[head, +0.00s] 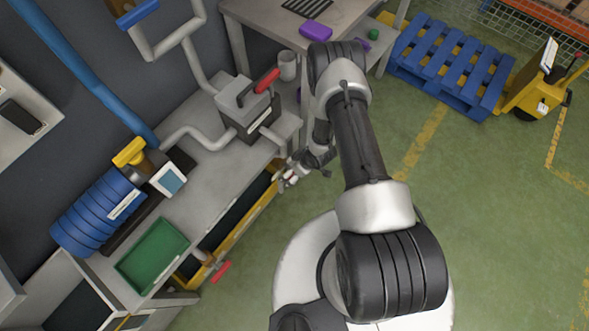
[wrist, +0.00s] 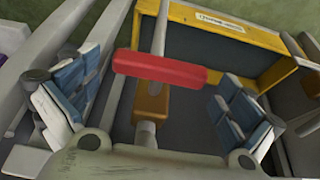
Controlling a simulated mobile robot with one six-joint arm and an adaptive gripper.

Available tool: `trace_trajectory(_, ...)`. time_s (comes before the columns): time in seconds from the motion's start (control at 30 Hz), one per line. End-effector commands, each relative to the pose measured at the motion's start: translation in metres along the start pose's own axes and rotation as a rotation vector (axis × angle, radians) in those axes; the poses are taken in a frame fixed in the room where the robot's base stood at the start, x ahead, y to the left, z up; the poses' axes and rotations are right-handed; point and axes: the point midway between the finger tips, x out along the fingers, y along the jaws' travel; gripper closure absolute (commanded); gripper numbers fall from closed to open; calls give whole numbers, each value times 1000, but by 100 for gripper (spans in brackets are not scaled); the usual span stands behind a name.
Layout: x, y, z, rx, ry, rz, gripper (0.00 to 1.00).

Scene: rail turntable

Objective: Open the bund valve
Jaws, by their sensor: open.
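The bund valve has a red lever handle (wrist: 160,67) and a brass-coloured body (wrist: 151,103) on a grey pipe in the wrist view. The handle lies crosswise to the pipe there. In the head view a red handle (head: 221,271) sticks out low at the front of the bench, beside the yellow-edged bund (head: 237,238). My gripper (head: 290,179) is at the bench front, up and right of that handle in the head view. In the wrist view my gripper (wrist: 158,97) is open and empty, its blue-grey pads on either side of the handle, apart from it.
A blue pallet (head: 450,65) and yellow pallet truck (head: 537,92) stand back right. Green floor (head: 480,200) is clear at right.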

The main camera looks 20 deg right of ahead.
Motion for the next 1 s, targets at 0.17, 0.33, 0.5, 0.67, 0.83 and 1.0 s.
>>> trace_trajectory(0.17, 0, 0, 0, 0, 0, 0, 0)
trace_trajectory(0.33, 0, 0, 0, 0, 0, 0, 7)
trace_trajectory(0.5, 0, 0, 0, 0, 0, 0, 18)
trace_trajectory(0.67, 0, 0, 0, 0, 0, 0, 29)
trace_trajectory(0.83, 0, 0, 0, 0, 0, 0, 37)
trace_trajectory(1.0, 0, -1, 0, -4, 1, 7, 37)
